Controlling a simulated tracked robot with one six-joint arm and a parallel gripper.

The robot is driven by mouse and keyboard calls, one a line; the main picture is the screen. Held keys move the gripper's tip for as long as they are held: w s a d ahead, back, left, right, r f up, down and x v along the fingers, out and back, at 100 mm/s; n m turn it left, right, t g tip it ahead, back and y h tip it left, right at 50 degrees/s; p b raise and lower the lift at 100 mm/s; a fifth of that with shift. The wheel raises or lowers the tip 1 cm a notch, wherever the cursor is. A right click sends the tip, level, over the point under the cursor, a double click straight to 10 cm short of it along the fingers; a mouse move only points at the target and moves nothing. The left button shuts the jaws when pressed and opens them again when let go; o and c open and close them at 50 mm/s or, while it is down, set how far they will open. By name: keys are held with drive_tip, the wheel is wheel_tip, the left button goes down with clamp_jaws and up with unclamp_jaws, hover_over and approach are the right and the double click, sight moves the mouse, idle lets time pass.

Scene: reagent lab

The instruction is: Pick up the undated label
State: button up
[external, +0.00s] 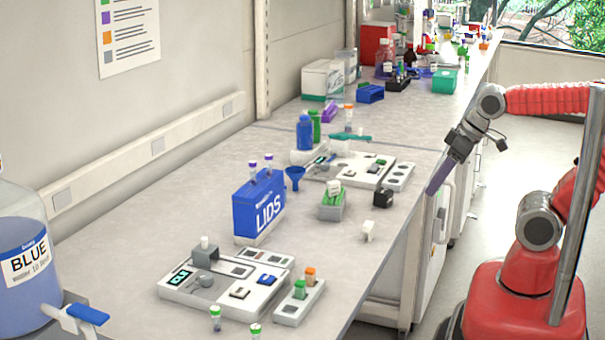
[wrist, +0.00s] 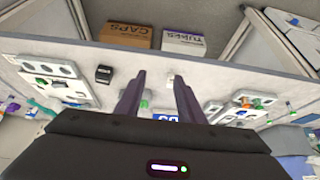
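I cannot tell for certain which thing is the undated label, as no writing on a small label is legible. A small white piece (external: 367,231) stands near the front edge of the bench. A small white tag (external: 334,186) shows at the green and grey holder (external: 333,206). My gripper (external: 432,190) hangs beside the bench's right edge, apart from both, its fingers angled down. In the wrist view my gripper (wrist: 158,77) has its two dark fingers spread with nothing held between them. A small white thing (wrist: 171,79) shows near the right fingertip.
A black block (external: 383,197) sits near the bench edge. The blue LIDS box (external: 259,207), a blue funnel (external: 295,176) and grey instrument panels (external: 222,284) stand around it. Under the bench, the wrist view shows CAPS (wrist: 127,34) and TUBES (wrist: 184,41) boxes.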

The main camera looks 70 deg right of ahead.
drive_tip(key=shift+o, duration=0.5)
drive_tip(key=w+d+f+m+g+y, duration=0.2)
drive_tip(key=w+f+m+y, duration=0.1)
drive_tip(key=w+m+y, duration=0.1)
drive_tip(key=w+d+f+m+g+y, duration=0.2)
drive_tip(key=w+f+m+y, duration=0.1)
drive_tip(key=w+m+y, duration=0.2)
drive_tip(key=w+d+f+m+g+y, duration=0.2)
drive_tip(key=w+d+f+m+y, duration=0.1)
drive_tip(key=w+m, duration=0.4)
drive_tip(key=shift+w+d+f+m+y, duration=0.1)
drive_tip(key=shift+w+f+m+y, duration=0.25)
drive_tip(key=shift+m+y, duration=0.45)
drive_tip(key=shift+r, duration=0.1)
approach(368, 232)
drive_tip(key=a, duration=0.1)
drive_tip(key=a+f, duration=0.2)
drive_tip(key=shift+w+a+f, duration=0.2)
drive_tip(key=shift+w, duration=0.05)
drive_tip(key=shift+a, duration=0.1)
